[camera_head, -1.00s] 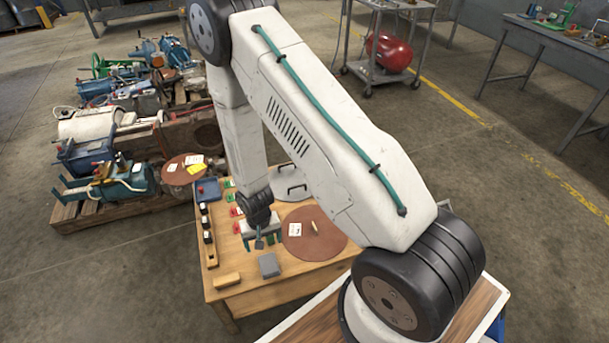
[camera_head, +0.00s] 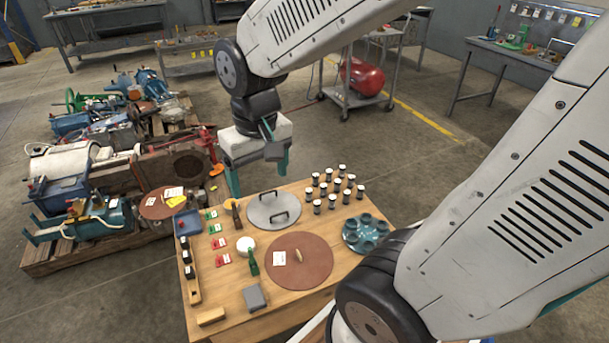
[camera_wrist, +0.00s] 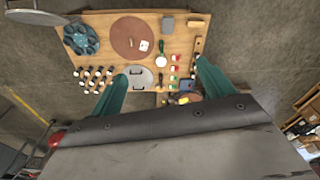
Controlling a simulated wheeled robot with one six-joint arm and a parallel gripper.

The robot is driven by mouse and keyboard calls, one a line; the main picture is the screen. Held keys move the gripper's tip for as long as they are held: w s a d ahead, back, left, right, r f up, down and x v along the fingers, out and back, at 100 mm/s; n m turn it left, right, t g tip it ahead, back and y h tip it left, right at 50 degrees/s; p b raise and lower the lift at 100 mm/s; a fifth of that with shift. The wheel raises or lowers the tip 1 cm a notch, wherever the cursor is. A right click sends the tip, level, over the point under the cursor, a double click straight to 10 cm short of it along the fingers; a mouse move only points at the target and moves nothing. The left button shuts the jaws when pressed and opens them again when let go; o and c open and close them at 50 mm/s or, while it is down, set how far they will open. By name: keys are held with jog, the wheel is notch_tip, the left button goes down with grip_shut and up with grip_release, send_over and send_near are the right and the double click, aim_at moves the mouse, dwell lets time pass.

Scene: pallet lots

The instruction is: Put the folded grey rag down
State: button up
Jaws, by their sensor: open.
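The folded grey rag (camera_head: 255,298) lies flat near the front edge of the wooden table (camera_head: 290,308), between a round brown mat and a small yellowish block. It also shows in the wrist view (camera_wrist: 168,25), clear of the fingers. My gripper (camera_head: 258,178) is raised above the far side of the table, well away from the rag. Its green fingers are spread apart with nothing between them. In the wrist view my gripper (camera_wrist: 162,72) points down over the table.
The brown mat (camera_head: 285,272) holds a white card and a small tan piece. Around it stand a green bottle (camera_head: 252,262), a grey lid with handles (camera_head: 258,214), several dark jars (camera_head: 331,187) and a teal cup tray (camera_head: 350,240). A pallet of machines (camera_head: 60,258) stands left.

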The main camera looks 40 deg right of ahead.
jog(key=s+r, duration=0.6)
jog(key=s, duration=0.5)
jog(key=shift+s+d+n, duration=0.25)
jog(key=shift+s+n, duration=0.1)
jog(key=shift+n, duration=0.05)
jog(key=shift+o, duration=0.6)
